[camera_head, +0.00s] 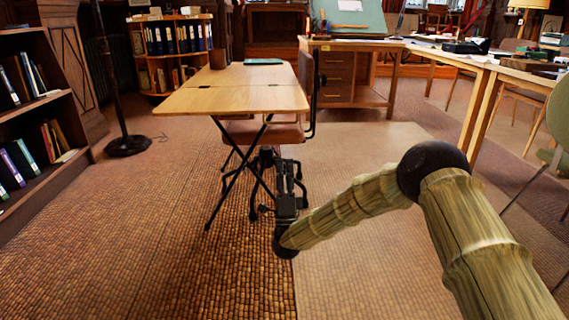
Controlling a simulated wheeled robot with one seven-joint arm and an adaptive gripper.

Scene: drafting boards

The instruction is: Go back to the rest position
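My gripper (288,164) is black and sits at the end of my bamboo-patterned arm, near the middle of the view. It points away from me, toward the wooden folding table (235,98). Its two fingers look apart, with nothing visible between them. The dark base of a chair (262,132) behind it makes the fingertips hard to make out.
A bookshelf (36,190) stands at the left, near a lamp pole's round base (128,146). A drafting desk (345,75) is at the back, and a long table (487,66) with a green chair (556,125) is at the right. The front-left floor is clear.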

